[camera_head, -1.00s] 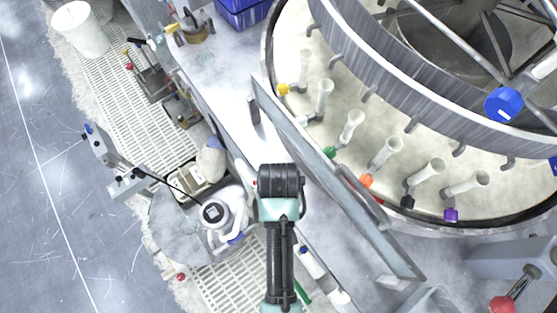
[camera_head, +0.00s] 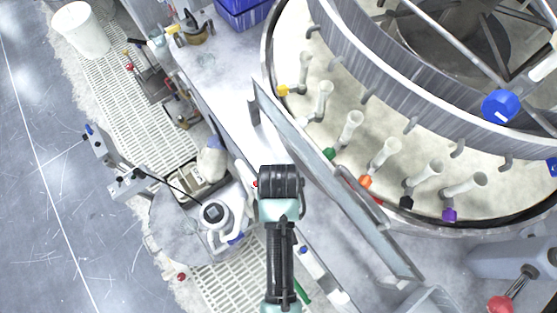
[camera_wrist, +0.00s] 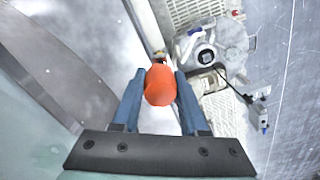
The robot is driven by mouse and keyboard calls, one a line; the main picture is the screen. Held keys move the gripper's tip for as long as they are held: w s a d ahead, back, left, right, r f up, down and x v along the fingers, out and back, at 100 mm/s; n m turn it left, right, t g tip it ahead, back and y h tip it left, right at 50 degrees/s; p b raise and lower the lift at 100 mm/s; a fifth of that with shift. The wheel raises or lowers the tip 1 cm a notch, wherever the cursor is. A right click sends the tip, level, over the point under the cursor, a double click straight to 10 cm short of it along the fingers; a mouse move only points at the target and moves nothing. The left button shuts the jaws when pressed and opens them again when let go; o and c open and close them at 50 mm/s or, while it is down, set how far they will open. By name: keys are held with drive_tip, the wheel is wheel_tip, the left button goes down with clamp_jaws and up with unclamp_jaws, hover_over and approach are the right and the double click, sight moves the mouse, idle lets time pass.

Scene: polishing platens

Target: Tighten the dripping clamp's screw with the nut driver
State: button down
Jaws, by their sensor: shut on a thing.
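My gripper (camera_wrist: 160,88) is shut on an orange-red rounded handle (camera_wrist: 160,86) in the wrist view, seen nearly end-on between the two blue-grey fingers. It looks like the nut driver's handle; its shaft and tip are mostly hidden behind it. In the head view my wrist covers the gripper and the tool, above the grey bench beside a long metal rail. I cannot pick out the dripping clamp, its screw or any drip in either view.
A big round basin (camera_head: 325,130) at the right holds several pale tubes with coloured ends. The metal rail (camera_head: 335,180) stands between it and my arm. A white jug-like device (camera_head: 214,213) and a tray (camera_head: 200,183) lie at the left. A white bucket (camera_head: 80,30) stands far left.

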drive_tip(key=shift+f+b, duration=0.7)
drive_tip(key=shift+f, duration=0.45)
drive_tip(key=shift+c, duration=1.8)
unclamp_jaws()
drive_tip(key=shift+r, duration=0.1)
wheel_tip(320, 180, up, 11)
drive_tip(key=shift+r+p, duration=0.2)
drive_tip(key=shift+p, duration=0.3)
drive_tip(key=shift+r+p, duration=0.7)
drive_tip(key=shift+p, duration=0.05)
